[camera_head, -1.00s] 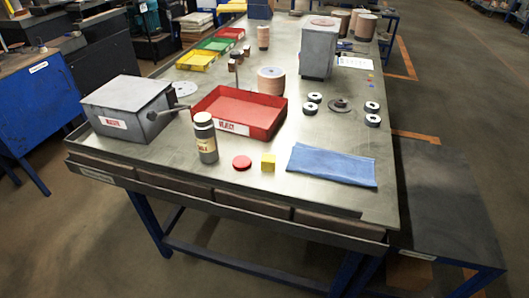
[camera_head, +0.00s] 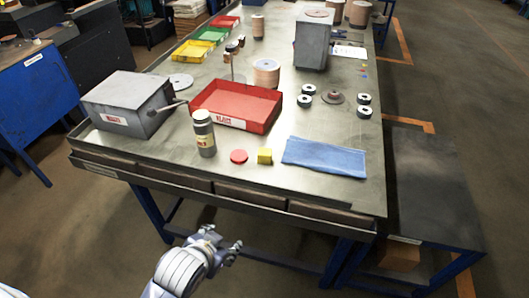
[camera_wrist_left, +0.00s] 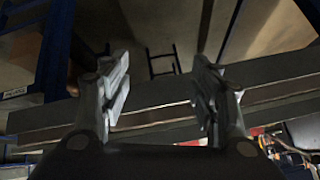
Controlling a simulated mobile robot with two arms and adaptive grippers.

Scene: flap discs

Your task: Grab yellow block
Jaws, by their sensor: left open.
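The small yellow block (camera_head: 265,156) sits on the metal table near its front edge, between a red round disc (camera_head: 239,156) and a blue cloth (camera_head: 324,157). My left gripper (camera_head: 226,243) is in front of the table, below its front edge in the head view, well apart from the block. In the left wrist view its two fingers (camera_wrist_left: 160,88) are spread with nothing between them. The yellow block cannot be made out in the wrist view. My right gripper is not in view.
A bottle (camera_head: 204,133) stands left of the red disc. A red tray (camera_head: 278,112) lies behind, and a grey box (camera_head: 128,103) stands at the left. The table's raised front edge (camera_head: 215,190) lies between my gripper and the block. Bare tabletop surrounds the block's front.

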